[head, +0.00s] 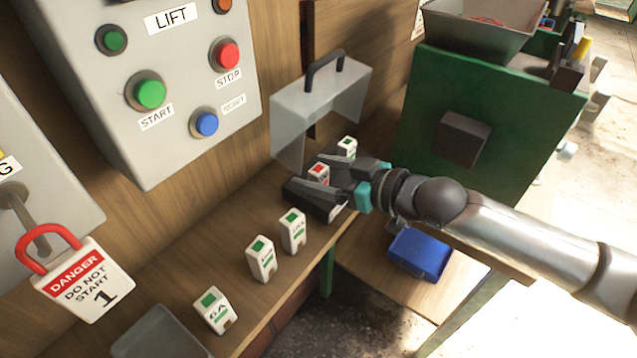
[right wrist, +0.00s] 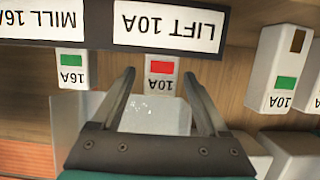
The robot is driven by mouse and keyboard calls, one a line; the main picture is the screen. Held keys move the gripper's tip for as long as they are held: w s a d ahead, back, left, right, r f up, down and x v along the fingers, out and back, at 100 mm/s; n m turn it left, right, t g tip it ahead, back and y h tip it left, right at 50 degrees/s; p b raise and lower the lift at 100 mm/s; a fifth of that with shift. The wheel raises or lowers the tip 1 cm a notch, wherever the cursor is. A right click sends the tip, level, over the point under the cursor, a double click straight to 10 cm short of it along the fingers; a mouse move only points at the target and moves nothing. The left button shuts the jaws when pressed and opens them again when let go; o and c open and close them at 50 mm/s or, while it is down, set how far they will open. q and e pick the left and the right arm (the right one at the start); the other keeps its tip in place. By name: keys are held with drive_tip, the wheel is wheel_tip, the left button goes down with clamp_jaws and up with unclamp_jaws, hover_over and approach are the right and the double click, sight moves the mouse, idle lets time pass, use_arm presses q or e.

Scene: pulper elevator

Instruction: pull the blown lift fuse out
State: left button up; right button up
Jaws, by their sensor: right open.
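The lift fuse (head: 318,172) is a small white block with a red window, seated in a dark fuse holder (head: 313,199) on the wooden bench. In the right wrist view the fuse (right wrist: 161,80) reads 10A upside down, under the LIFT 10A label (right wrist: 168,27). My right gripper (head: 327,181) is open, its two fingers one on either side of the fuse, with gaps showing. Fingers partly hide the fuse and holder in the head view. My left gripper is not in view.
A green-window fuse (head: 347,147) sits beside it, labelled MILL 16A. A clear cover with black handle (head: 325,70) stands raised behind. Loose green-window fuses (head: 292,231), (head: 261,259) and (head: 215,310) stand on the bench. A blue tray (head: 420,254) lies below; a green machine (head: 425,110) stands right.

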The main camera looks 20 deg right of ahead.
clamp_jaws()
idle(0.6)
